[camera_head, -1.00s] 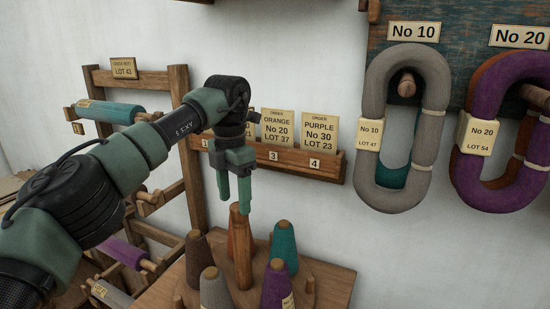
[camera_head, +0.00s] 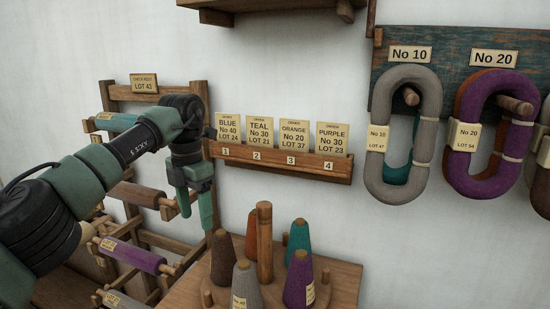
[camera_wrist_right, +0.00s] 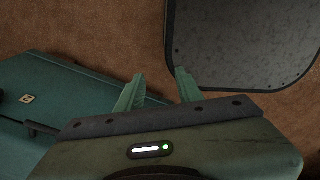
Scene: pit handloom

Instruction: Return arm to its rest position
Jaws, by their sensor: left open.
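My left arm (camera_head: 95,170) comes in from the left in the head view, green and black. Its left gripper (camera_head: 196,211) points down with its fingers apart and nothing between them. It hangs in front of the yarn rack (camera_head: 201,98), left of and above the cone stand (camera_head: 347,285). My right gripper (camera_wrist_right: 160,75) shows in the right wrist view, with its two green fingertips apart and empty above a brown floor-like surface. My right arm is not in the head view.
The cone stand holds several yarn cones around a wooden post (camera_head: 265,240). A wooden card rail (camera_head: 325,172) with order cards is on the wall. Grey (camera_head: 427,120) and purple (camera_head: 465,180) hanks hang on pegs at right. The rack holds bobbins, one purple (camera_head: 130,255).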

